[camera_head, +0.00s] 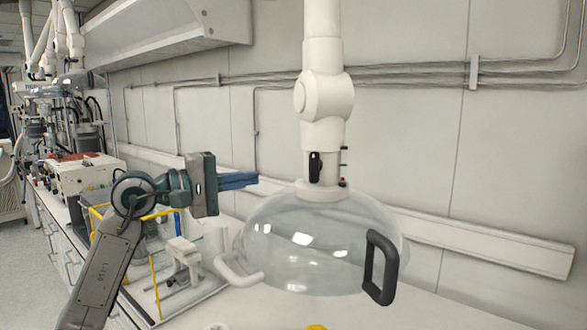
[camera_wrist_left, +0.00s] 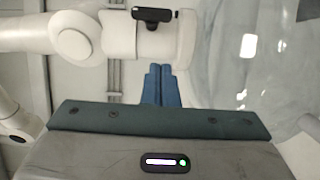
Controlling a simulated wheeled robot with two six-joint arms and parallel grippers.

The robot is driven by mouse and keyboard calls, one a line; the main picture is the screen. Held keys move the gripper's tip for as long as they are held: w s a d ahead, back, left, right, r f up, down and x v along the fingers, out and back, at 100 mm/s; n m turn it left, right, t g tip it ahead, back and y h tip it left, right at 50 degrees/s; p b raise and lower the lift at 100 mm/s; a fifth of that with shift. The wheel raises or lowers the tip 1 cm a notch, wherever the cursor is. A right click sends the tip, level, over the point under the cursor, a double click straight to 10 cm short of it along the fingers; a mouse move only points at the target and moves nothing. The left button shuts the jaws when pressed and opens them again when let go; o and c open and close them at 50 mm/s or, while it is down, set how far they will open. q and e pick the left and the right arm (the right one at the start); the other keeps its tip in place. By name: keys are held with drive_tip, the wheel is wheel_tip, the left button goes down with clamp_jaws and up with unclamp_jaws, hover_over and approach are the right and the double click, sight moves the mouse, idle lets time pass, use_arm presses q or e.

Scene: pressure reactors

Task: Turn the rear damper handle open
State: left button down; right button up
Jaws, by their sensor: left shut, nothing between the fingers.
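A small black damper handle (camera_head: 315,167) sits on the white extraction arm (camera_head: 323,95), just above a clear dome hood (camera_head: 300,240). It stands upright along the pipe in the head view. In the left wrist view the black handle (camera_wrist_left: 153,14) shows at the top edge, on the white pipe. My left gripper (camera_head: 256,179) is shut and empty, its blue fingers pointing right toward the pipe. It is to the left of the handle and slightly lower, with a gap between. The fingers also show in the left wrist view (camera_wrist_left: 161,84), apart from the handle. My right gripper is not in view.
The dome carries a black grip (camera_head: 381,268) at right and a white grip (camera_head: 239,272) at left. A yellow-framed apparatus (camera_head: 155,270) stands on the bench below my left arm. Wall pipes and a wall ledge (camera_head: 480,238) run behind.

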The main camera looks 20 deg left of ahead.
sight(314, 167)
use_arm(q)
drive_tip(key=p+x, duration=0.1)
drive_tip(key=x, duration=0.1)
drive_tip(key=p+x, duration=0.1)
drive_tip(key=x, duration=0.1)
drive_tip(key=p+x, duration=0.1)
drive_tip(key=x, duration=0.1)
drive_tip(key=shift+r, duration=0.25)
drive_tip(key=shift+w+d+p, duration=0.2)
drive_tip(key=shift+d+p, duration=0.95)
drive_tip(key=shift+d, duration=0.05)
drive_tip(key=shift+s+d+f+p, duration=0.1)
drive_tip(key=shift+d+f+p, duration=0.15)
drive_tip(key=shift+d+p, duration=0.4)
drive_tip(key=shift+d+f+b, duration=0.1)
drive_tip(key=shift+d+b, duration=0.05)
drive_tip(key=shift+b, duration=0.15)
